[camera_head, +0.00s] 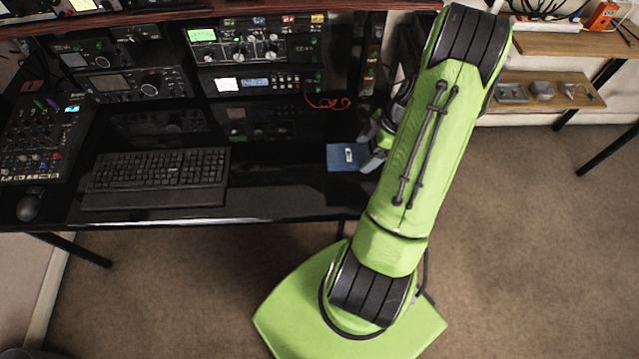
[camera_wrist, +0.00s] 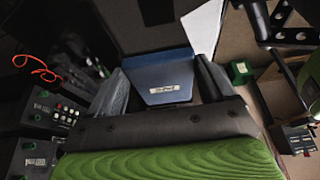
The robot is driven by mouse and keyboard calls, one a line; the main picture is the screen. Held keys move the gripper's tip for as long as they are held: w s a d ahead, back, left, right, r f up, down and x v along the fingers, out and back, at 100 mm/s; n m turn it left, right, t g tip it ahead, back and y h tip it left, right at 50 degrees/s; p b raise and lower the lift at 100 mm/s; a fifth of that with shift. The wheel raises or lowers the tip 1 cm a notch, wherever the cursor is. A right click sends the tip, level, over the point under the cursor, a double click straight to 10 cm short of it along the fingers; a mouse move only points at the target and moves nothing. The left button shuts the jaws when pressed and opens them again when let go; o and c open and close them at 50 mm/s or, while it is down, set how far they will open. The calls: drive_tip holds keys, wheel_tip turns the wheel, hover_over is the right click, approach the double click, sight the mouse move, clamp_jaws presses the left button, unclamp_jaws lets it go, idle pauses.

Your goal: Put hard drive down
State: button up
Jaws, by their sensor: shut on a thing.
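The hard drive (camera_head: 341,159) is a flat blue box with a small white label. In the head view it is over the right end of the glossy black desk (camera_head: 285,200), and I cannot tell whether it touches the desk. My gripper (camera_head: 370,155) is shut on its right side; my arm partly hides the fingers. In the wrist view the hard drive (camera_wrist: 162,78) sits between the two fingers of my gripper (camera_wrist: 165,92), label facing the camera.
A black keyboard (camera_head: 156,178) and a mouse (camera_head: 30,207) lie to the left on the desk. Radio units (camera_head: 262,84) with knobs stand along the back, with a red cable (camera_head: 328,103) near them. Wooden shelves (camera_head: 545,78) stand at the right.

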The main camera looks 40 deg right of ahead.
wheel_tip(320, 180, down, 10)
drive_tip(key=shift+s+r+b, duration=0.1)
drive_tip(key=shift+b, duration=0.45)
drive_tip(key=o, duration=1)
drive_tip(key=p+v, duration=0.2)
drive_tip(key=v, duration=1)
wheel_tip(320, 180, up, 9)
drive_tip(key=m+h, duration=0.2)
hover_over(357, 178)
drive_tip(key=w+a, duration=0.1)
drive_tip(key=a, duration=0.1)
drive_tip(key=a+r+m+h, duration=0.1)
drive_tip(key=a+r+m, duration=0.1)
drive_tip(key=a+r, duration=0.65)
drive_tip(key=s+a+r+m+t, duration=0.1)
drive_tip(key=s+a+r+m, duration=0.1)
drive_tip(key=s+a, duration=0.1)
drive_tip(key=s+a+r+m+t, duration=0.1)
drive_tip(key=s+a+r+m, duration=0.1)
drive_tip(key=s+a, duration=0.2)
drive_tip(key=s+a+r+m+t, duration=0.1)
drive_tip(key=s+a+r+m, duration=0.1)
drive_tip(key=a, duration=0.5)
drive_tip(key=shift+s+a+r+m+h, duration=0.1)
drive_tip(key=shift+s+r+m+h, duration=0.15)
drive_tip(key=shift+s, duration=0.2)
drive_tip(key=shift+s+r+m+h, duration=0.15)
drive_tip(key=shift+s+m, duration=0.1)
drive_tip(key=shift+s, duration=0.2)
